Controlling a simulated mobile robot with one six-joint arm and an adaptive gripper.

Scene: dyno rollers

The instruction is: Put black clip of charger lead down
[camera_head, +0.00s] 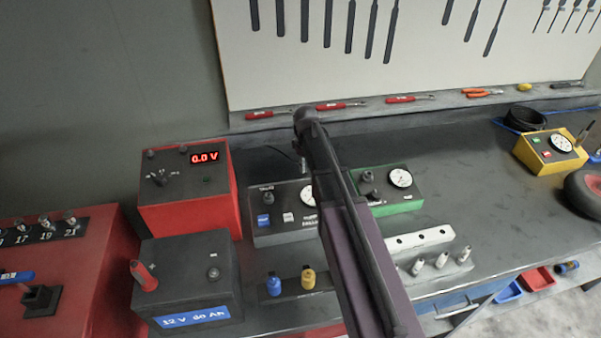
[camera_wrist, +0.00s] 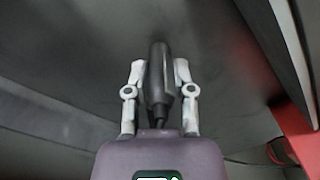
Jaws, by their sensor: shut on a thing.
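In the wrist view my gripper (camera_wrist: 160,68) is shut on the black clip (camera_wrist: 158,80), a dark, tapered cylinder held between the two pale fingers. A dark lead shows at its lower end. In the head view the clip cannot be made out; my arm crosses the middle and hides most of the gripper. The red charger (camera_head: 185,205) stands at the left, its display reading 0.0 V. The black battery (camera_head: 190,290) stands in front of it. A red clip (camera_head: 143,275) is on its left post; its right post (camera_head: 213,273) has no clip.
A dark tester (camera_head: 280,235) and a green tester (camera_head: 398,195) stand close to my arm. Blue and yellow pieces (camera_head: 308,278) sit on a dark strip. A white rack (camera_head: 415,240) is to the right. The grey bench (camera_head: 470,180) has clear room at right.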

